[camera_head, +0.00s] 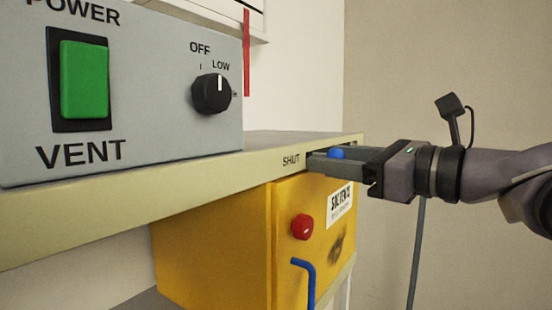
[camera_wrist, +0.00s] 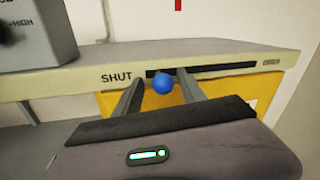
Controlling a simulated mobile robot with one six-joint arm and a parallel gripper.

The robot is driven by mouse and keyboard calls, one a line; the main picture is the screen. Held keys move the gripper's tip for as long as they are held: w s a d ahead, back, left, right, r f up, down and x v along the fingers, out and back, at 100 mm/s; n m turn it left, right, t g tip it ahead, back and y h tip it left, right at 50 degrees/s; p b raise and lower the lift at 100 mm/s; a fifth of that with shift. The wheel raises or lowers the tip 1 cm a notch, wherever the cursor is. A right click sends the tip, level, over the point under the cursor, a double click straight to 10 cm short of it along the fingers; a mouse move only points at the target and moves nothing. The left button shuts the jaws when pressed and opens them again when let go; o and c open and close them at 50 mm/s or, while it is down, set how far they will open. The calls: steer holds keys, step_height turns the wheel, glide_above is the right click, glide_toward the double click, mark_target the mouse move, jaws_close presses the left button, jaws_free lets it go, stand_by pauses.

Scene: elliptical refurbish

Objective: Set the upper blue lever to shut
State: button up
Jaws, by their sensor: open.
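The upper blue lever shows as a round blue knob (camera_head: 337,153) at a dark slot (camera_wrist: 235,70) in the edge of the beige shelf. In the wrist view the knob (camera_wrist: 162,83) is near the left end of the slot, just right of the word SHUT (camera_wrist: 116,77). My gripper (camera_head: 318,162) reaches in from the right at the shelf edge. Its two fingers (camera_wrist: 161,88) are open, one on each side of the knob. I cannot tell whether either finger touches it. The lever's stem is mostly hidden.
A yellow box (camera_head: 215,245) with a red button (camera_head: 302,227) and a bent blue handle (camera_head: 308,280) sits below the shelf (camera_head: 130,208). A grey control box (camera_head: 150,90) with a green switch and black dial stands on the shelf. The wall side at right is open.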

steer(key=shift+d, duration=0.15)
steer(key=shift+s+d, duration=0.25)
steer(key=b+v, duration=0.2)
steer(key=v, duration=1.4)
steer(key=shift+s, duration=0.3)
